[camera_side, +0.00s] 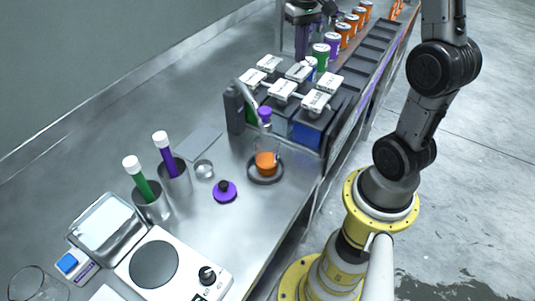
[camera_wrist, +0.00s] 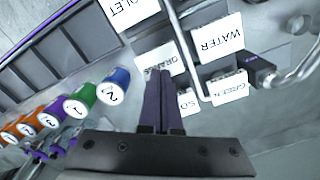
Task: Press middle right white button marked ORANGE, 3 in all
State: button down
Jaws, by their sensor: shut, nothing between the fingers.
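The white button marked ORANGE (camera_wrist: 158,55) is in the middle of the wrist view, its lower edge and part of its lettering covered by my fingers. In the side view it appears to be the middle white block (camera_side: 299,72) of the far row. My gripper (camera_wrist: 159,73) is shut and empty, its purple fingers pressed together with their tips overlapping the button's edge in the picture. In the side view my gripper (camera_side: 302,56) points down, just above or behind that button. I cannot tell whether the tips touch it.
Around it are white buttons marked WATER (camera_wrist: 217,38), GREEN (camera_wrist: 229,88) and a partly hidden one (camera_wrist: 188,101). A blue cup (camera_wrist: 114,86) and green cup (camera_wrist: 86,94) stand close by. A flask with orange liquid (camera_side: 266,162) stands on a round base in front.

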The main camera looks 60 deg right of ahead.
notch_tip(320, 180, up, 5)
jog(key=shift+f, duration=0.1)
dwell(0.4)
jog(key=shift+a, duration=0.1)
jog(key=s+a+r+n+t, duration=0.1)
jog(key=s+a+r+n, duration=0.15)
jog(key=a, duration=0.35)
jog(key=s+a+r+n+t, duration=0.1)
jog(key=s+a+r+t, duration=0.15)
jog(key=a, duration=0.35)
jog(key=s+a+f+n+t, duration=0.2)
jog(key=s+a+f, duration=0.3)
jog(key=s, duration=0.4)
jog(key=shift+s+a+f, duration=0.3)
jog(key=shift+a+f, duration=0.1)
jog(key=shift+f, duration=0.3)
